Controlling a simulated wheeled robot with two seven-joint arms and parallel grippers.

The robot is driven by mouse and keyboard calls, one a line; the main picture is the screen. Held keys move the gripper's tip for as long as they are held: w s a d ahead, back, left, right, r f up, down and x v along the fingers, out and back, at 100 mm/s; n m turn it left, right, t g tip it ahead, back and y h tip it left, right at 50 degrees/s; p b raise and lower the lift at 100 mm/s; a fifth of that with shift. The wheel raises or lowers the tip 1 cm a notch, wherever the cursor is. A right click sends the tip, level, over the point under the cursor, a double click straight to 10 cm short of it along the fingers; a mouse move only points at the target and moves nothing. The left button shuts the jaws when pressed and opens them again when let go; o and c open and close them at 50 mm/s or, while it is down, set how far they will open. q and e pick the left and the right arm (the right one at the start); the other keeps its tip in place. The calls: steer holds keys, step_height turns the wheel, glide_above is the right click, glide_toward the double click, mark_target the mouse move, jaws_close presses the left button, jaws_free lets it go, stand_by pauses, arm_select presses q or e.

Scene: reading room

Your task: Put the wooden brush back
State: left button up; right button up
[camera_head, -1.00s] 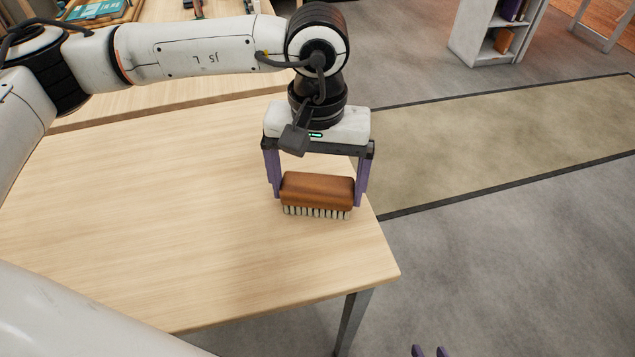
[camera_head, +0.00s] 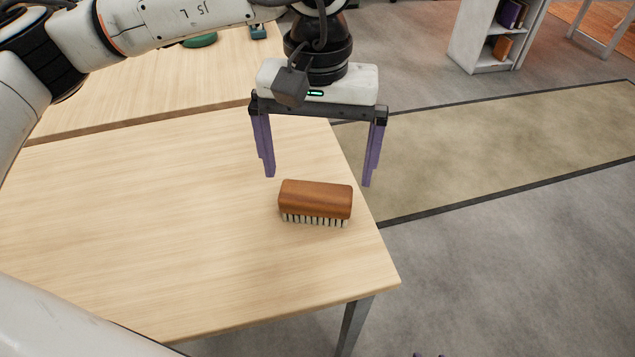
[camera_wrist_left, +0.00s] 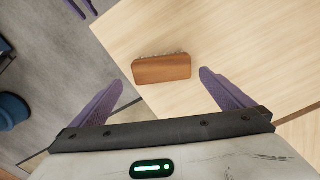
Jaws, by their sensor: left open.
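The wooden brush (camera_head: 316,201) rests on the light wooden table (camera_head: 150,230) near its right edge, reddish-brown back up and pale bristles down. My left gripper (camera_head: 318,180) is open and empty, raised just above and behind the brush, apart from it. In the left wrist view the brush (camera_wrist_left: 162,69) lies ahead of the spread purple fingers (camera_wrist_left: 165,88), with nothing between them. Only purple fingertips of my right gripper (camera_head: 430,355) show at the bottom edge of the head view.
A second table (camera_head: 165,75) adjoins behind, with a green object (camera_head: 200,41) on it. A white shelf with books (camera_head: 490,45) stands at the back right. The table's left and middle are clear. Past its right edge is floor with a beige rug (camera_head: 480,150).

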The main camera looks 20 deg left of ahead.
mark_target(318, 192)
arm_select(q)
step_height(318, 192, up, 5)
steer(key=shift+r, duration=0.1)
stand_by(0.6)
